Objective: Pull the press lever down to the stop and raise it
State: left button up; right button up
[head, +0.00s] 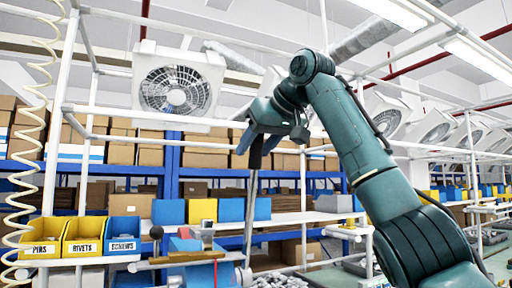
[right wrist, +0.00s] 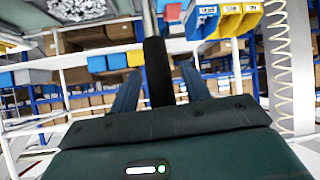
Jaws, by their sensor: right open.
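The press lever is a steel rod (head: 252,195) that stands nearly upright in the head view, with a black grip (head: 256,154) at its top. My right gripper (head: 257,144) is at this grip, its blue fingers open on either side of it. In the right wrist view the black grip (right wrist: 158,72) lies between the two spread fingers (right wrist: 158,88), and a gap shows on each side. The rod's lower end meets the blue and metal press (head: 205,272) at the bottom of the head view. My left gripper is not in view.
Yellow and blue labelled bins (head: 83,237) stand at the left, beside a coiled cream hose (head: 22,185). White frame posts (head: 303,200) and a shelf (head: 285,219) lie behind the lever. Blue racks with cardboard boxes (head: 205,158) fill the back.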

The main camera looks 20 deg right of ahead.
pick_arm(q)
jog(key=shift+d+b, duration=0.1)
jog(key=shift+b, duration=0.25)
pick_arm(e)
jog(key=v, duration=1.2)
jog(key=shift+s+r, duration=0.2)
jog(key=shift+s, duration=0.2)
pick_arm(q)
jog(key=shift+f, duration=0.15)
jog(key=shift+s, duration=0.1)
